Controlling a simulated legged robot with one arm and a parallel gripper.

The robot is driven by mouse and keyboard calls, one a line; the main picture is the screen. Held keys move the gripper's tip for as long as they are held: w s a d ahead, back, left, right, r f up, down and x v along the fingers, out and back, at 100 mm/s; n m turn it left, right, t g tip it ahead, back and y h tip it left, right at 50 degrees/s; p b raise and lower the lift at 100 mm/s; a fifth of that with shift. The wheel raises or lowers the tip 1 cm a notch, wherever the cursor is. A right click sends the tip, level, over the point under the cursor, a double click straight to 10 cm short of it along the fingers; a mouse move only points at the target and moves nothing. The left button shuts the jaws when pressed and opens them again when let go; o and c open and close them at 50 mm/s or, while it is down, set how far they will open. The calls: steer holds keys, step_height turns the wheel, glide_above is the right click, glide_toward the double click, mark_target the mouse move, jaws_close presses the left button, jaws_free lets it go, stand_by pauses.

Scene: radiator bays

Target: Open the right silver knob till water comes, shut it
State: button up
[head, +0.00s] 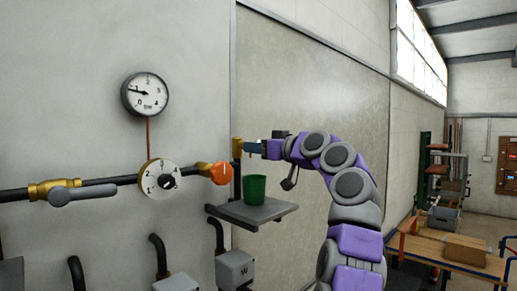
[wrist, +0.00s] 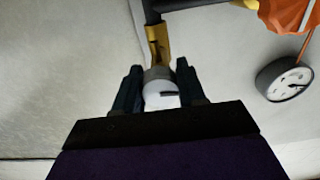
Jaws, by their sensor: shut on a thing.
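The silver knob (wrist: 160,88) sits at the end of a brass fitting (wrist: 158,42) in the wrist view, between my two dark fingers. It has a pale round face with a dark slot. My gripper (wrist: 160,92) is shut on it. In the head view my gripper (head: 254,147) reaches from the right to the brass fitting (head: 237,149) at the pipe's right end and hides the knob. A green cup (head: 254,189) stands on a grey shelf (head: 245,216) below and slightly right of the fitting. I see no water; the cup's inside is mostly hidden.
Left of the fitting on the pipe are an orange knob (head: 217,173), a white numbered dial (head: 160,179) and a grey lever (head: 82,193). A pressure gauge (head: 144,94) is above. A wooden bench with a box (head: 466,249) stands far right.

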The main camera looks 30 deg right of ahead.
steer(key=shift+s+r+m, duration=0.1)
steer(key=shift+r+m, duration=0.05)
steer(key=shift+m, duration=0.25)
steer(key=shift+m+p, duration=0.55)
steer(key=shift+m, duration=0.55)
steer(key=m+p, duration=0.3)
steer(key=m, duration=0.1)
steer(key=shift+r, duration=0.15)
steer(key=m+p, duration=0.4)
steer(key=shift+m, duration=0.4)
steer(key=shift+f+m+p, duration=0.3)
steer(key=shift+m+p, duration=0.5)
steer(key=shift+f, duration=0.1)
